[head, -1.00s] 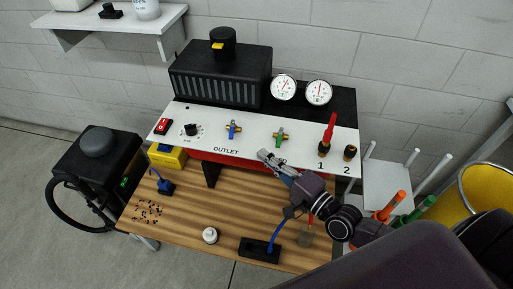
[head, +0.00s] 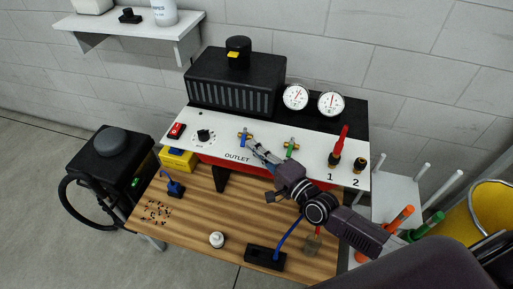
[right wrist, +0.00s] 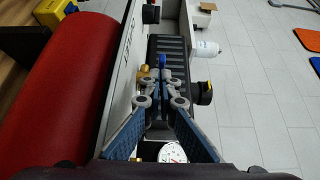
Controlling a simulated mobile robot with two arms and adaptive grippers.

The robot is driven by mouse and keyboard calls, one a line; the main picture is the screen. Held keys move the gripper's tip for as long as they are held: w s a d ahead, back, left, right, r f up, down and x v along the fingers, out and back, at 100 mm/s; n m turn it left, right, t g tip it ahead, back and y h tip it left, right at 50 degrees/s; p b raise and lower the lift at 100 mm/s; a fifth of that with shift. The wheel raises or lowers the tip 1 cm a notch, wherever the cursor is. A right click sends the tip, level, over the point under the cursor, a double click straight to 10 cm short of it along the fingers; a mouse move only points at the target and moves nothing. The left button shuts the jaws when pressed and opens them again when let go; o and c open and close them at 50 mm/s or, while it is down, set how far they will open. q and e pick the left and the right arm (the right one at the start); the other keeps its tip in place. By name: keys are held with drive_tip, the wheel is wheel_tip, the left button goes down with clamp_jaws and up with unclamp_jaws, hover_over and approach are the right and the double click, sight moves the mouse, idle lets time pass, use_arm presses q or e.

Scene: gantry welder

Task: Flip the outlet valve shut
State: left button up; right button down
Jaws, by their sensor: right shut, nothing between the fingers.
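The outlet valve (head: 244,134) is a brass valve with a blue handle on the white panel, above the printed word OUTLET. In the head view its handle stands roughly up and down the panel. In the right wrist view the blue handle (right wrist: 162,61) shows just beyond my fingertips, with brass (right wrist: 144,73) to its left. My right gripper (head: 256,147) is shut and empty, its tips just below and right of the valve. It fills the middle of the right wrist view (right wrist: 162,76). I cannot tell whether the tips touch the handle. My left gripper is out of view.
A green-handled valve (head: 291,147) sits to the right on the same panel. A black knob (head: 204,135) and red switch (head: 176,130) are to the left. A black ribbed box (head: 232,85) and two gauges (head: 296,97) stand behind. A red cylinder (right wrist: 62,85) lies below the panel.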

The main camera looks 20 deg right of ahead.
drive_tip(key=shift+w+a+r+m+h+p, duration=0.1)
drive_tip(key=shift+a+r+m+h+p, duration=0.3)
drive_tip(key=shift+p, duration=0.5)
drive_tip(key=shift+a+f+t+h+p, duration=0.15)
drive_tip(key=shift+a+t+h+p, duration=0.3)
drive_tip(key=shift+p, duration=0.2)
drive_tip(key=shift+f+m, duration=0.1)
drive_tip(key=shift+m, duration=0.2)
drive_tip(key=shift+a+f, duration=0.15)
drive_tip(key=shift+a, duration=0.1)
